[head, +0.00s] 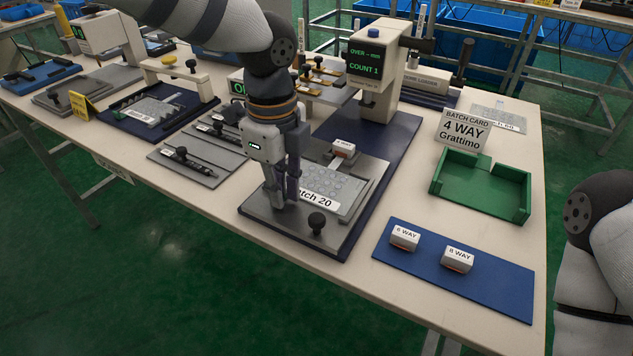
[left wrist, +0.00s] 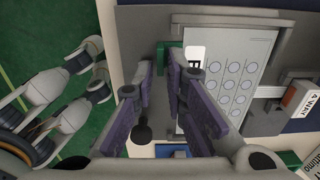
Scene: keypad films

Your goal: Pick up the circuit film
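A pale film with rows of round keys and a "Batch 20" label (head: 323,191) lies flat on a grey fixture plate (head: 345,232). It also shows in the left wrist view (left wrist: 232,75). A white "4 WAY" connector block (head: 343,149) sits by its tail at the far end. My left gripper (head: 281,200) points down at the film's left edge. In the left wrist view its purple-padded fingers (left wrist: 160,72) stand apart with a narrow gap, and nothing shows held between them. The right finger covers part of the film's edge. My right gripper is out of view.
A black knob (head: 317,222) stands at the plate's near corner. A press (head: 375,75) rises behind. To the right are a green tray (head: 437,186) and a blue mat (head: 490,284) with "6 WAY" and "8 WAY" blocks. Another film (head: 155,107) lies in a left fixture.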

